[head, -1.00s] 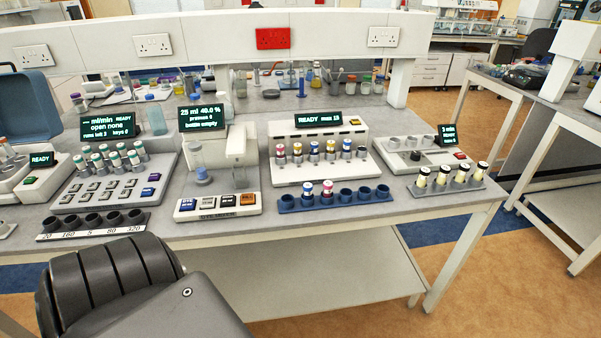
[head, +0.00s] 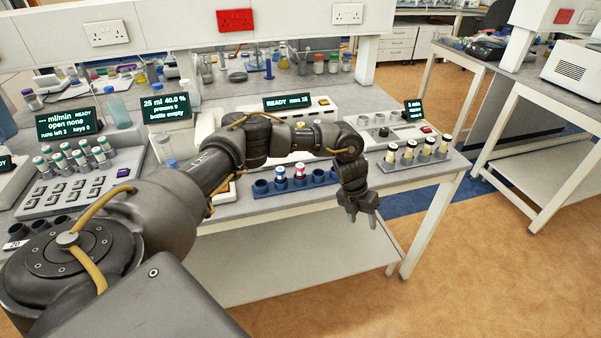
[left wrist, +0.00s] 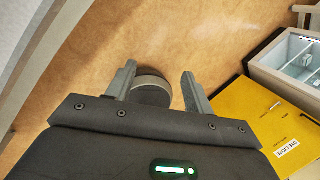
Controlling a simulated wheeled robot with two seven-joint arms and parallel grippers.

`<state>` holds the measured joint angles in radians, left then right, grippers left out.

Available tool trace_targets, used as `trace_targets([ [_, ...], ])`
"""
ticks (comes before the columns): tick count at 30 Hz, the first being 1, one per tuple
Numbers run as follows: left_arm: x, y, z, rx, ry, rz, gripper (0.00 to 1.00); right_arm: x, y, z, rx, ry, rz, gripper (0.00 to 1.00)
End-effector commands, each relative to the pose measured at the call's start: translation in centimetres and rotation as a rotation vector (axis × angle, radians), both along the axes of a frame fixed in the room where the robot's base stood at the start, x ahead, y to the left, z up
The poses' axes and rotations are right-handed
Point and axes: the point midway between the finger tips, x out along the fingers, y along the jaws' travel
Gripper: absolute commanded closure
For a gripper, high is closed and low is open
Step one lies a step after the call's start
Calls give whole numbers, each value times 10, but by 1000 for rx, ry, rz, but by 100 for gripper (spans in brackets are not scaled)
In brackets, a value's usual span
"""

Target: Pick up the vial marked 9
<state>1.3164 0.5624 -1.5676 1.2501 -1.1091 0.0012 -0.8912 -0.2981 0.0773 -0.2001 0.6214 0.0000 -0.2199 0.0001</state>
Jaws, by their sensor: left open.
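No number 9 can be read on any vial here. In the head view, two capped vials, one blue (head: 280,174) and one red (head: 300,170), stand in the blue rack (head: 320,179). Several pale vials with dark caps (head: 409,152) stand in a grey rack (head: 385,167) at the right. Several green-and-white capped vials (head: 80,158) stand on the keyed unit at the left. My left gripper (head: 362,217) is open and empty, pointing down in front of the bench edge, right of the blue rack. Its parted fingers (left wrist: 160,88) show in the left wrist view. My right gripper is not in view.
My left arm hides part of the READY device (head: 302,103) and its vials. The bench (head: 455,165) has a lower shelf (head: 290,260). Open floor (head: 470,260) lies to the right. The left wrist view shows floor and a yellow surface (left wrist: 245,120).

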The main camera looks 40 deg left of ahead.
Motion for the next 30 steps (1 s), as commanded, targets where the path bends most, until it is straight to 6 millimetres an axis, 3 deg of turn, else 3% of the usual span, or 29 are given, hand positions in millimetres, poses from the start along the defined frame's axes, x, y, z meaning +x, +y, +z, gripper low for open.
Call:
trace_targets([
  [1,2,30,29,88,-15,-69,48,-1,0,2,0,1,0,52],
  [6,0,121,96,256,29,-123,48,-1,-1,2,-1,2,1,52],
  [10,-2,174,143,288,72,-71,48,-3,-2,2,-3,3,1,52],
  [15,-11,213,183,294,104,-17,48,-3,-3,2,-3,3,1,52],
  [22,-14,223,191,291,114,-1,48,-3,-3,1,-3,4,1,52],
  [30,-15,223,153,291,115,-2,48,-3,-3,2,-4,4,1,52],
])
